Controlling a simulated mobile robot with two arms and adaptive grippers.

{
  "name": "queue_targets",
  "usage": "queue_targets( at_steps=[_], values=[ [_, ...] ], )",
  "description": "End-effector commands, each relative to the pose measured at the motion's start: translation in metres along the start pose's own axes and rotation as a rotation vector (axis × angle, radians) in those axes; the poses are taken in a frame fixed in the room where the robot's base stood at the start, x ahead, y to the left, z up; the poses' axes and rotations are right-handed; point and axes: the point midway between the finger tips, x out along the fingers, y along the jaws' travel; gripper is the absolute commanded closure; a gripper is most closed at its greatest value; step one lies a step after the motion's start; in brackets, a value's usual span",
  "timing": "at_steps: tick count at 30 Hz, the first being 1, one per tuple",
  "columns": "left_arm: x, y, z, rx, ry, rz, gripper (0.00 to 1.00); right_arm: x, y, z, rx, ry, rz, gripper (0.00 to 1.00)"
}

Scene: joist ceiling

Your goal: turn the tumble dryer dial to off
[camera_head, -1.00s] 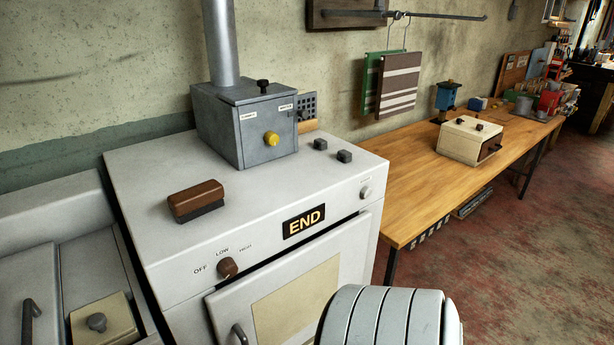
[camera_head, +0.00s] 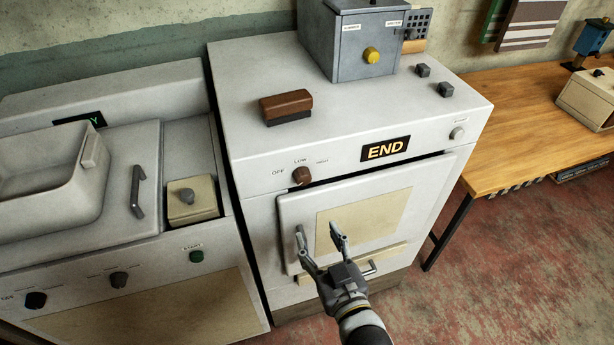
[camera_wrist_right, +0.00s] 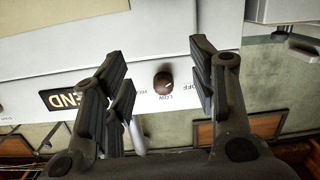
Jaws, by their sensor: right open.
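The tumble dryer (camera_head: 245,160) is white with a lit END display (camera_head: 385,149). Its brown dial (camera_head: 301,176) sits on the front panel under the labels OFF, LOW and HIGH. The dial's pointer looks turned towards LOW. My right gripper (camera_head: 319,231) is open and empty in front of the dryer door, below and slightly right of the dial. In the right wrist view the dial (camera_wrist_right: 163,82) shows between the open fingertips, apart from them. My left gripper is not in view.
The dryer door (camera_head: 410,198) has a bar handle. A brush (camera_head: 286,104) and a grey box (camera_head: 362,45) stand on the dryer top. A washer with a basin (camera_head: 50,180) adjoins on the left. A wooden bench (camera_head: 510,150) stands right, with open floor before it.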

Motion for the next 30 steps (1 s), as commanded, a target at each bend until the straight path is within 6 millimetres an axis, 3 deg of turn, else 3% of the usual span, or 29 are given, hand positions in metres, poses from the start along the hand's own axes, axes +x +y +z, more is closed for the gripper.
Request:
queue_targets(
  at_steps=[1,3,6,11,24,30],
  values=[
    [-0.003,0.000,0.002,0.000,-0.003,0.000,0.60,-0.004,0.003,-0.026,0.002,0.043,0.008,0.47],
    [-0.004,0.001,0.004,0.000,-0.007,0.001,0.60,-0.008,0.005,-0.049,0.004,0.084,0.016,0.47],
    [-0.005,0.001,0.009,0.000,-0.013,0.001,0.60,-0.011,0.008,-0.066,0.004,0.114,0.023,0.47],
    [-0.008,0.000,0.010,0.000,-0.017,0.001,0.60,0.002,0.009,-0.073,0.003,0.125,0.025,0.47],
    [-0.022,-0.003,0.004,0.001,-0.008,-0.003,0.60,0.077,0.011,-0.081,0.003,0.122,0.025,0.47],
    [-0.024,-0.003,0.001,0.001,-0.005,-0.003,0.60,0.093,0.011,-0.082,0.004,0.121,0.025,0.47]
  ],
)
